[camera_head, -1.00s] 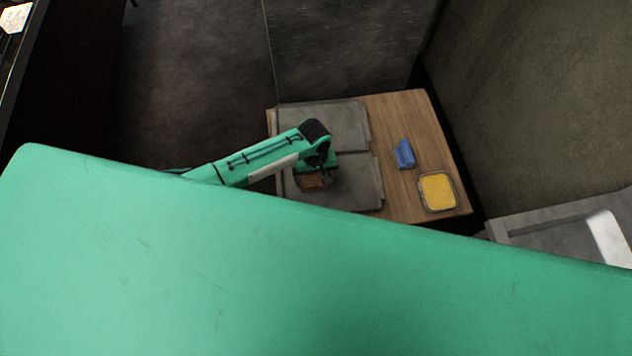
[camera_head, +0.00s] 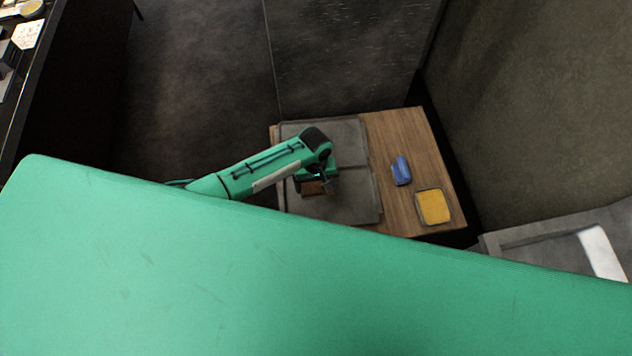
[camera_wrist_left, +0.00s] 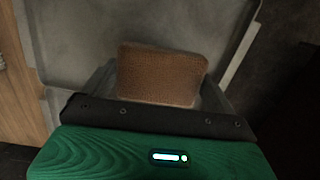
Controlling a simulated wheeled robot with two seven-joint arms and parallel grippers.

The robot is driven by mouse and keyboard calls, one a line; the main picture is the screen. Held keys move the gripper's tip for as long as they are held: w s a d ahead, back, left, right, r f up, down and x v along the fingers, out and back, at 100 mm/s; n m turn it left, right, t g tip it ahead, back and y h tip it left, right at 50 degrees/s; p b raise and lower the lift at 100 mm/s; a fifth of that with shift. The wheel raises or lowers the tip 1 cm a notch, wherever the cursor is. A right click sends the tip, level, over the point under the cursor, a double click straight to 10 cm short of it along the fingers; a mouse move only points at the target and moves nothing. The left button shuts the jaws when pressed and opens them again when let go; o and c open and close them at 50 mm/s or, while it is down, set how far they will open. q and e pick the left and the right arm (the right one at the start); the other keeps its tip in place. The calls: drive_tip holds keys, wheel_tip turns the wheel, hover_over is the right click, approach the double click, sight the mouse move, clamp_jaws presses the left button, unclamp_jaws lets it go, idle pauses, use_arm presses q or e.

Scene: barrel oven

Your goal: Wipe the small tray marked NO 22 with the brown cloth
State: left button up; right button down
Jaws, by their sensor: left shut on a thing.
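My left gripper (camera_head: 316,186) is shut on the brown cloth (camera_head: 311,188) over the grey trays. The left wrist view shows the cloth (camera_wrist_left: 162,76) as a flat brown block between the fingers, over a grey tray surface (camera_wrist_left: 100,25). Two flat grey trays lie end to end on the wooden stand, a back one (camera_head: 345,134) and a front one (camera_head: 357,196). No NO 22 mark is readable, so I cannot tell which tray bears it. I cannot tell whether the cloth touches the metal. My right gripper is not in view.
The wooden top (camera_head: 402,128) also holds a blue object (camera_head: 401,170) and a yellow-filled dish (camera_head: 433,207) to the right of the trays. Walls stand behind and at right. A grey ledge (camera_head: 555,247) is at lower right. My green body covers the foreground.

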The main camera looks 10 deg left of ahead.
use_arm(q)
drive_tip(key=shift+r, duration=0.9)
drive_tip(key=shift+r, duration=1.55)
